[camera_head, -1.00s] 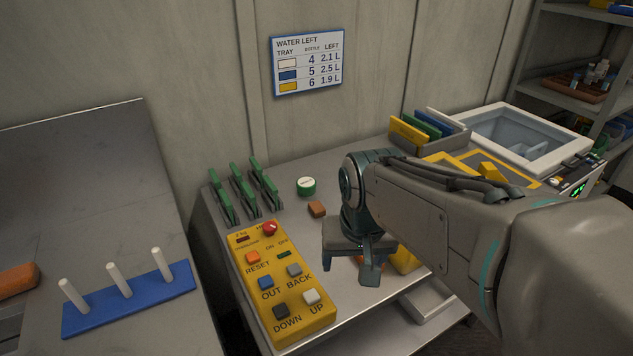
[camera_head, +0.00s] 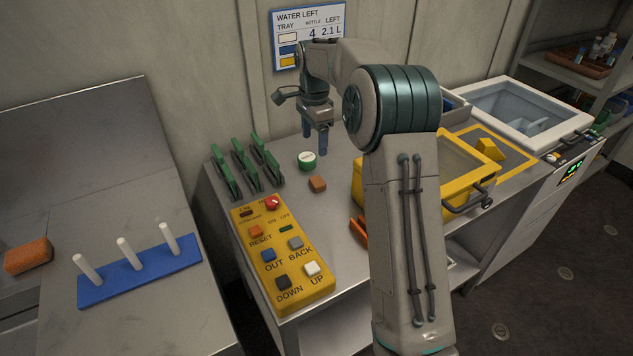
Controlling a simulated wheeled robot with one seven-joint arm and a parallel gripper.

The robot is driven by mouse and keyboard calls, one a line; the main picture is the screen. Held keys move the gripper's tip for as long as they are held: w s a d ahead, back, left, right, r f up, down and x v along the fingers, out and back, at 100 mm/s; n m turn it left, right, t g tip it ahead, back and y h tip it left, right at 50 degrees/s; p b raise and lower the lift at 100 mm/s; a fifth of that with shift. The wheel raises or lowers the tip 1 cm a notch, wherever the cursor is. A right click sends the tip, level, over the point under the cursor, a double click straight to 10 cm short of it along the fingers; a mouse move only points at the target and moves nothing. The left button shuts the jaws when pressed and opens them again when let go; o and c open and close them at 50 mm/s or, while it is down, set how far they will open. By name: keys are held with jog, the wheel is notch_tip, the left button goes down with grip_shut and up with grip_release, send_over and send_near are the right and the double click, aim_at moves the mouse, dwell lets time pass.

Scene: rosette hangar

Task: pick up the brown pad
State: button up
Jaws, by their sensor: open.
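A small brown pad (camera_head: 317,184) lies flat on the grey worktop, just in front of a round green-and-white tin (camera_head: 307,161). My gripper (camera_head: 315,146) points down with its two blue fingers apart and nothing between them. In the picture it is above and behind the pad, near the back wall, and does not touch the pad. My arm covers part of the worktop to the right of the pad.
Green upright clips (camera_head: 243,165) stand left of the pad, behind a yellow button panel (camera_head: 283,255). A yellow box (camera_head: 368,182) is to the right, partly behind my arm. A blue peg board (camera_head: 140,272) and an orange-brown block (camera_head: 28,256) are at far left.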

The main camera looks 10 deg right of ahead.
send_over(317, 181)
jog(key=f, duration=0.9)
jog(key=shift+w+a+p, duration=0.15)
jog(key=shift+a+p, duration=0.15)
jog(key=shift+d+f+p, duration=0.15)
jog(key=shift+f+p, duration=0.2)
jog(key=shift+f, duration=1)
jog(key=shift+d+f+p, duration=0.15)
jog(key=shift+f+p, duration=0.15)
jog(key=shift+f, duration=1)
jog(key=c, duration=1.1)
